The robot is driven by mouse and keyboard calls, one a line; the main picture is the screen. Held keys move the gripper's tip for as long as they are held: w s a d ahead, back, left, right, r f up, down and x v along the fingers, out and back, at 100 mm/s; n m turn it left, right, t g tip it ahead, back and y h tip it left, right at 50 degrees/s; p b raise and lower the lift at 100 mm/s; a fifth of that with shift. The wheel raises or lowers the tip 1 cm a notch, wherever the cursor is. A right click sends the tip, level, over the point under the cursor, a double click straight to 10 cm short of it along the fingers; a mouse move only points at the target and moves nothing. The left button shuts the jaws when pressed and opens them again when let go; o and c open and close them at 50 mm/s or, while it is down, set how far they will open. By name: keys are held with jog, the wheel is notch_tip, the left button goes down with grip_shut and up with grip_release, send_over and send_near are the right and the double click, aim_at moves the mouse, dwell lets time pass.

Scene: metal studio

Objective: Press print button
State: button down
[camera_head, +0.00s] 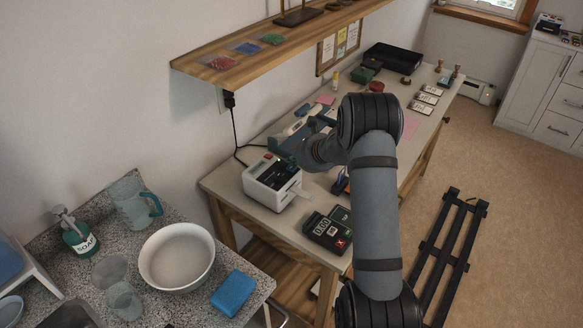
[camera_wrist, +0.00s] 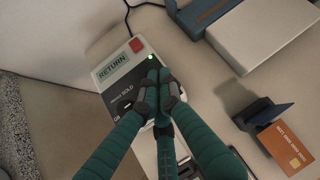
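The printer (camera_head: 272,183) is a white and dark box on the near left part of the workbench, with a paper strip out of its front right side. In the wrist view the printer (camera_wrist: 118,70) shows a dark face with a "RETURN" label, a red square button (camera_wrist: 137,45) and a small lit green spot (camera_wrist: 151,57). My gripper (camera_wrist: 157,80) has green fingers with dark tips drawn together, holding nothing visible. The fingertips are over the printer's face, just below the green spot; contact cannot be told. They hide part of the face.
A card terminal (camera_head: 328,230) stands at the bench's near edge. In the wrist view, a dark stand with an orange card (camera_wrist: 285,147) is at right and a pale box (camera_wrist: 262,35) at upper right. A shelf (camera_head: 270,50) overhangs the bench's back. A cord (camera_head: 237,130) runs behind the printer.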

aim_at(293, 168)
jog(key=shift+f+b, duration=0.4)
jog(key=shift+b, duration=0.1)
jog(key=shift+r, duration=0.1)
dwell(0.6)
jog(key=shift+r+p, duration=0.65)
jog(key=shift+r, duration=0.1)
notch_tip(293, 168, up, 5)
jog(key=p, duration=0.4)
dwell(2.1)
